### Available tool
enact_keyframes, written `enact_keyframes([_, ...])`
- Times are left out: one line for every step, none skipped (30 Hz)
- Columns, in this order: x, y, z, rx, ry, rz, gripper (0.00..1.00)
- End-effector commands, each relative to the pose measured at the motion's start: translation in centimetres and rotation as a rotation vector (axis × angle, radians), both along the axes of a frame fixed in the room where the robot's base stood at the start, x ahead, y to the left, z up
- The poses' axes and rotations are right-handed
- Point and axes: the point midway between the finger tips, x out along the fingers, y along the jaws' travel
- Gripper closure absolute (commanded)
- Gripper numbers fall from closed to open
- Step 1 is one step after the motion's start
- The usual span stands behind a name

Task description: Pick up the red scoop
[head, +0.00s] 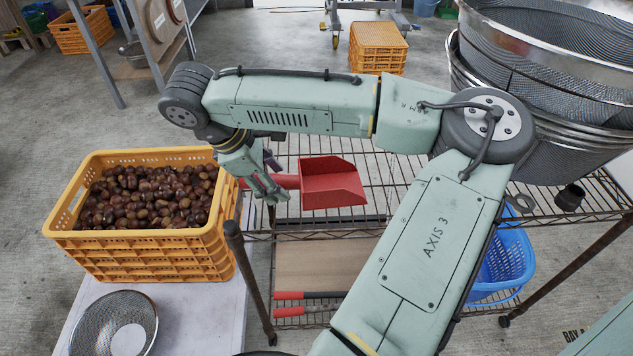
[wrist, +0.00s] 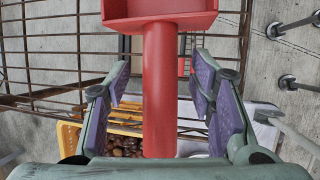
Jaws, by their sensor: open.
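The red scoop (head: 332,184) lies on the wire rack's top shelf (head: 400,170), its square pan to the right and its handle pointing left toward the crate. My gripper (head: 277,194) is at the handle, left of the pan. In the wrist view the scoop's handle (wrist: 160,95) runs between the two purple-padded fingers of my gripper (wrist: 160,92). The fingers are open, with a gap on each side of the handle. The pan shows only in part at the top of the wrist view.
An orange crate of chestnuts (head: 140,248) stands close on the left, with a mesh sieve (head: 113,322) in front of it. Large stacked metal sieves (head: 560,60) stand on the right. A blue basket (head: 505,262) and red-handled tools (head: 290,296) are lower down.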

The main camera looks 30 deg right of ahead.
Motion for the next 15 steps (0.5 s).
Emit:
enact_keyframes([-0.04,-0.31,-0.51,-0.001,0.001,-0.001,0.51])
enact_keyframes([-0.02,-0.41,-0.75,-0.001,0.001,-0.001,0.51])
enact_keyframes([0.01,-0.49,-0.97,0.000,0.000,-0.001,0.51])
enact_keyframes([0.02,-0.51,-1.06,0.001,-0.002,0.000,0.51])
enact_keyframes([0.03,-0.53,-1.13,0.001,-0.001,0.001,0.51])
enact_keyframes([0.04,-0.54,-1.16,0.001,-0.001,0.001,0.51])
enact_keyframes([0.04,-0.53,-1.17,0.001,-0.001,0.001,0.51])
enact_keyframes([0.04,-0.53,-1.17,0.001,-0.001,0.001,0.51])
enact_keyframes([0.04,-0.52,-1.16,0.001,-0.001,0.001,0.51])
enact_keyframes([0.04,-0.51,-1.16,0.001,-0.001,0.001,0.51])
enact_keyframes([0.04,-0.51,-1.15,0.001,-0.001,0.001,0.51])
enact_keyframes([0.04,-0.51,-1.15,0.001,-0.001,0.001,0.51])
enact_keyframes([0.03,-0.51,-1.15,0.001,-0.001,0.001,0.51])
enact_keyframes([0.04,-0.50,-1.17,0.001,-0.001,0.001,0.51])
enact_keyframes([0.03,-0.50,-1.18,0.001,0.000,0.000,0.51])
